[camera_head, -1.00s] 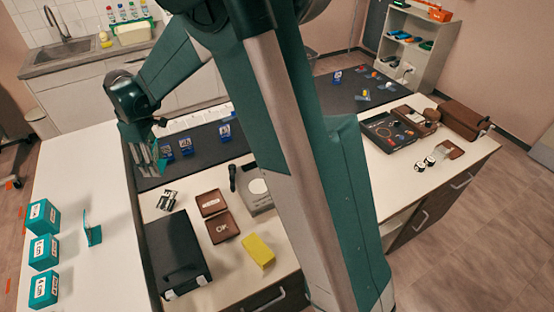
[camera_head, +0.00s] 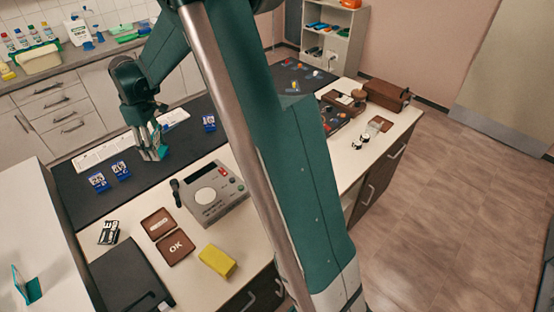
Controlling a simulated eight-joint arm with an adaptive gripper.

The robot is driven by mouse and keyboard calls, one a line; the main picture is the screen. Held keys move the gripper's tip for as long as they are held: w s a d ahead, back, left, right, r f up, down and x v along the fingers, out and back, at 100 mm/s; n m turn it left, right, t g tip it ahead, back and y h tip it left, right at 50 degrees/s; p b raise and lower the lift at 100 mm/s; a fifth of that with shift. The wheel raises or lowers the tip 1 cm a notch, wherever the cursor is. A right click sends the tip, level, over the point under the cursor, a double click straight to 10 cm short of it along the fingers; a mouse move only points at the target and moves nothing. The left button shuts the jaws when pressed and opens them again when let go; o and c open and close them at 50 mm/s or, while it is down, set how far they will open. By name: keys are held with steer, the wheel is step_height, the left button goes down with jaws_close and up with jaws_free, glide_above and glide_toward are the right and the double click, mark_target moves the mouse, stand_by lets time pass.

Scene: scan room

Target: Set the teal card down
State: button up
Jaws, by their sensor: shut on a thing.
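My gripper (camera_head: 152,152) hangs over the dark mat (camera_head: 75,195), fingers down, and is shut on a small teal card (camera_head: 157,143). The card is partly hidden by the fingers, and I cannot tell whether its lower edge touches the mat. Two blue-and-white cards (camera_head: 97,181) (camera_head: 120,170) stand on the mat to the left of the gripper. Another blue card (camera_head: 208,122) stands to its right. A second teal folded card (camera_head: 27,287) stands on the white surface at the lower left.
A grey device with buttons (camera_head: 213,195) stands in front of the mat. Near it lie two brown plates, one marked OK (camera_head: 175,249), a yellow block (camera_head: 217,262) and a black case (camera_head: 125,280). A white strip (camera_head: 100,153) lies along the mat's back edge. Mat around the gripper is mostly clear.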

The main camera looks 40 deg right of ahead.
steer(key=s+d+m+b, duration=0.1)
steer(key=s+d+m, duration=0.1)
steer(key=d, duration=1.1)
steer(key=s+d+m, duration=0.2)
steer(key=s+d, duration=0.1)
steer(key=d, duration=0.9)
steer(key=s+d+m+b, duration=0.1)
steer(key=s+d, duration=0.3)
steer(key=d, duration=0.3)
steer(key=s+d+m, duration=0.2)
steer(key=s+d, duration=0.2)
steer(key=d, duration=0.4)
steer(key=s+d+m+b, duration=0.1)
steer(key=s+d, duration=0.3)
steer(key=d, duration=0.3)
step_height(320, 180, down, 13)
steer(key=shift+w+r, duration=0.15)
steer(key=shift+w, duration=0.15)
steer(key=shift+f, duration=3.1)
steer(key=shift+f+b, duration=0.4)
steer(key=shift+f, duration=1.5)
steer(key=shift+f, duration=0.15)
